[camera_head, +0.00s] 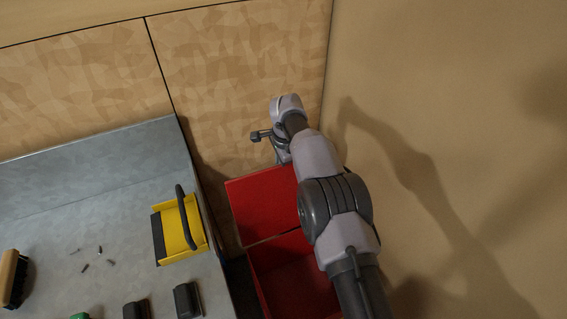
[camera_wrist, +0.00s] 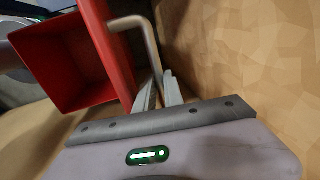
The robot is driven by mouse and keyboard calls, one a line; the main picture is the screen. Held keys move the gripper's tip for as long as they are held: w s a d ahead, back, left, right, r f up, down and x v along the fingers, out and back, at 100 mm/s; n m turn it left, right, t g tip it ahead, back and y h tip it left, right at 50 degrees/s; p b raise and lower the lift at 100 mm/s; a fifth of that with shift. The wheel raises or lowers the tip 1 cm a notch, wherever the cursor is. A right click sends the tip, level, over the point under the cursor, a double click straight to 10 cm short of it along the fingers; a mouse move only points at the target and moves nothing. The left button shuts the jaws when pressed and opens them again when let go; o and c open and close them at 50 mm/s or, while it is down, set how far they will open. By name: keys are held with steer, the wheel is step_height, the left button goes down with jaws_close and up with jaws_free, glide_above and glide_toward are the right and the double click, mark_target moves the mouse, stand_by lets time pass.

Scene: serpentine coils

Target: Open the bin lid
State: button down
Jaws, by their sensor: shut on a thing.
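The red bin (camera_head: 295,280) stands beside the metal workbench, and its open inside shows. Its red lid (camera_head: 262,203) is raised at the far side, toward the wooden wall; its exact angle is hard to tell. In the wrist view the bin's open inside (camera_wrist: 70,65) is at the left and the lid (camera_wrist: 106,45) shows nearly edge-on. My gripper (camera_head: 278,140) is above the lid's upper edge. In the wrist view my gripper (camera_wrist: 160,88) is shut on the bent grey lid handle (camera_wrist: 148,42). My arm hides part of the bin's right side.
A metal workbench (camera_head: 110,200) is at the left, with a yellow dustpan (camera_head: 180,230), a brush (camera_head: 12,278), dark blocks (camera_head: 187,300) and small loose bits on it. Wooden wall panels (camera_head: 240,80) stand close behind the bin, and a plain wall (camera_head: 440,100) is at the right.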

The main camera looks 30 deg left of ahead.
steer(key=shift+w, duration=0.1)
steer(key=c, duration=1.5)
jaws_free()
steer(key=shift+d, duration=0.15)
steer(key=shift+o, duration=0.2)
step_height(320, 180, up, 17)
steer(key=s+d+p, duration=0.2)
steer(key=p, duration=0.1)
steer(key=shift+d, duration=0.35)
steer(key=shift+o, duration=0.3)
steer(key=shift+w, duration=0.1)
